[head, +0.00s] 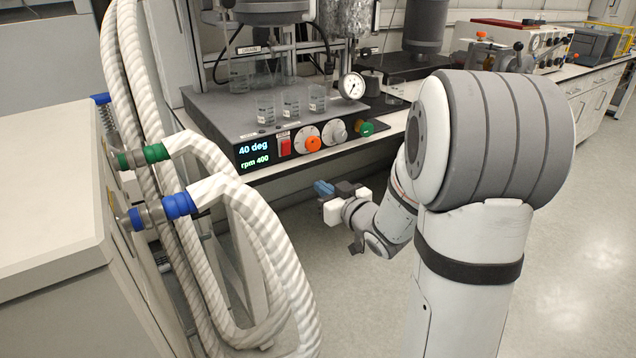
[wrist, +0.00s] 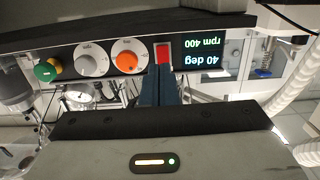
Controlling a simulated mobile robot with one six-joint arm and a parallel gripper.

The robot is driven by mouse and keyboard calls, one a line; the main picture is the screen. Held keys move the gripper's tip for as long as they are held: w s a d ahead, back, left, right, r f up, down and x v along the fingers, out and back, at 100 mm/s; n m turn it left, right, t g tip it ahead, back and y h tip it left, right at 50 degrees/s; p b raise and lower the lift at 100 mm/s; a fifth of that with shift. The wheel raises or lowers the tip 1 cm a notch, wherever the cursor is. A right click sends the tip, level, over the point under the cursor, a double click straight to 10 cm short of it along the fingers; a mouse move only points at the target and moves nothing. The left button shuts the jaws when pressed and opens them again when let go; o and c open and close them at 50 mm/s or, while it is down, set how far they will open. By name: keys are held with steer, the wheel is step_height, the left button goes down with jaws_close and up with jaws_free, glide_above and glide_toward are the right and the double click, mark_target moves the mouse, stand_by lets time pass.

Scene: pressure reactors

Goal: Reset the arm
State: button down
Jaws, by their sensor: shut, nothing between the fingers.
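My gripper (head: 322,188) hangs in front of the reactor's control panel, below and just right of its display in the head view. Its blue-grey fingers are closed together and hold nothing. In the upside-down wrist view the gripper (wrist: 160,72) points at the panel, with its tips close to the red switch (wrist: 163,53) in the picture; I cannot tell whether they touch. The reactor controller (head: 215,140) shows 40 deg and rpm 400 on its display (head: 254,152). An orange knob (head: 313,144), a grey knob (head: 336,131) and a green knob (head: 366,128) sit along its front.
White hoses (head: 250,215) loop at the left beside a white cabinet (head: 45,190). The bench (head: 380,136) extends to the right. Floor (head: 330,290) below my arm is clear.

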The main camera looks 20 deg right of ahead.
steer(key=s+d+r+m+g+h+p, duration=0.2)
steer(key=s+r+m+g+h+p, duration=0.1)
steer(key=s+r+g+h+p, duration=0.55)
steer(key=s+a+r+g+y+p, duration=0.1)
steer(key=s+r+p, duration=0.1)
steer(key=s, duration=0.4)
steer(key=s+a+r+g+y+p, duration=0.1)
steer(key=s+a+r+g+p, duration=0.1)
steer(key=s, duration=0.4)
steer(key=s+a+r+g+y+p, duration=0.1)
steer(key=s+a+r+g+p, duration=0.1)
steer(key=s+p, duration=0.4)
steer(key=shift+s+a+r+m, duration=0.25)
steer(key=shift+s+r+m, duration=0.15)
steer(key=shift+r, duration=0.3)
